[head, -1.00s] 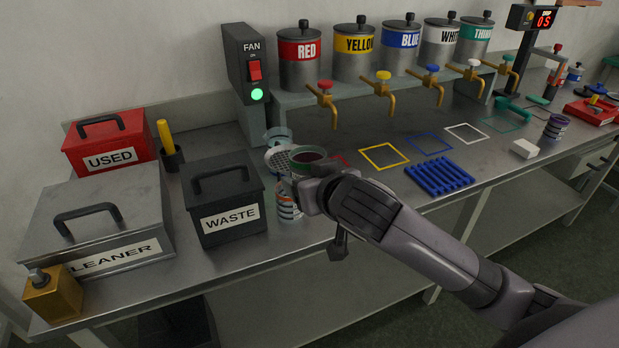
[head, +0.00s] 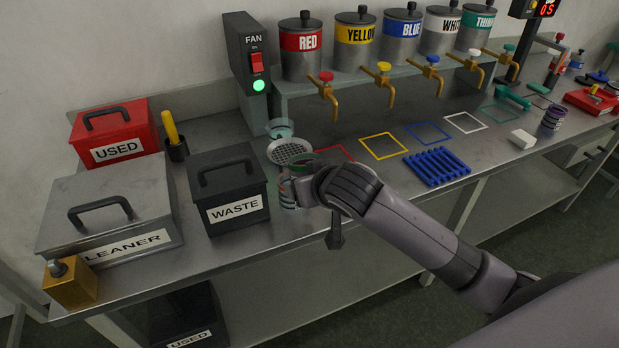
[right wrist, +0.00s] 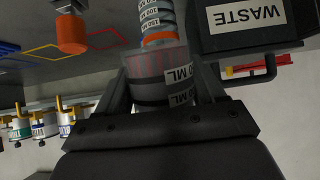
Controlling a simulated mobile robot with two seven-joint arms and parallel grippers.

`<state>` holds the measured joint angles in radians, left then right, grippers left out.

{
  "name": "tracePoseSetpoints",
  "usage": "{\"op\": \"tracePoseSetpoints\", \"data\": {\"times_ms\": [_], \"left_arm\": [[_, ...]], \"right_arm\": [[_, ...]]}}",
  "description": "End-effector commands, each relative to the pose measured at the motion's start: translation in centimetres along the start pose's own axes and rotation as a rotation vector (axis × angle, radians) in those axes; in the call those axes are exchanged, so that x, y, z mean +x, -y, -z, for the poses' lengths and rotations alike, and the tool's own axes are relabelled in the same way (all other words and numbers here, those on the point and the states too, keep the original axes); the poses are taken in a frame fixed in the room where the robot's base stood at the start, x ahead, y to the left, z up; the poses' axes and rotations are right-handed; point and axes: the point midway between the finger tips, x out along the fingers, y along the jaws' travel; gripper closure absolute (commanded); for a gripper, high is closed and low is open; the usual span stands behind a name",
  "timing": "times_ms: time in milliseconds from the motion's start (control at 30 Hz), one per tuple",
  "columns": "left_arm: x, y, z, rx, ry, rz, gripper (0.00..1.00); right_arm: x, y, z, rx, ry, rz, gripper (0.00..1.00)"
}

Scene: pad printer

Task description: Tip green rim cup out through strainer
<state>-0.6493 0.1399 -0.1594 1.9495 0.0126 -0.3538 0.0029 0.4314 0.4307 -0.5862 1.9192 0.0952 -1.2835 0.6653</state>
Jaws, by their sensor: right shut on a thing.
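The green rim cup (head: 306,164) is held at the end of my right arm in the head view. It is tilted, with its rim close to the strainer. My right gripper (right wrist: 160,92) is shut on the cup, whose clear, marked wall (right wrist: 158,65) shows between the fingers in the right wrist view. The round white strainer (head: 290,151) sits just left of and behind the cup. The cup's inside is hidden from the head view, and I cannot tell if anything is flowing. My left gripper is not in view.
The black WASTE bin (head: 228,187) is close on the left. The red ink frame (head: 333,153) and blue rack (head: 436,167) lie to the right.

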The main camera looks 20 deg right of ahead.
Motion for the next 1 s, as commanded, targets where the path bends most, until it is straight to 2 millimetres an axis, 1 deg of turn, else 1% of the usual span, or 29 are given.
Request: {"op": "tracePoseSetpoints", "data": {"times_ms": [33, 267, 400, 900, 1000], "left_arm": [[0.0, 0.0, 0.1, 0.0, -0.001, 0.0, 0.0], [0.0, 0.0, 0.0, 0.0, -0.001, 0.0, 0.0], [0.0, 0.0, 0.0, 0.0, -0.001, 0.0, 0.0], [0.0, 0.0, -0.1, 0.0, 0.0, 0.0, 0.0], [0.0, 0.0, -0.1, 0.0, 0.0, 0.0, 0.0]], "right_arm": [[0.0, 0.1, 0.7, 0.004, 0.033, 0.001, 0.65], [0.1, 0.1, 1.8, 0.005, 0.206, 0.002, 0.65], [-0.2, 0.1, 2.5, 0.006, 0.331, 0.003, 0.65], [-2.1, 0.0, 3.9, 0.007, 0.738, 0.0, 0.65], [-2.3, -0.2, 4.2, 0.007, 0.786, -0.005, 0.65]]}}
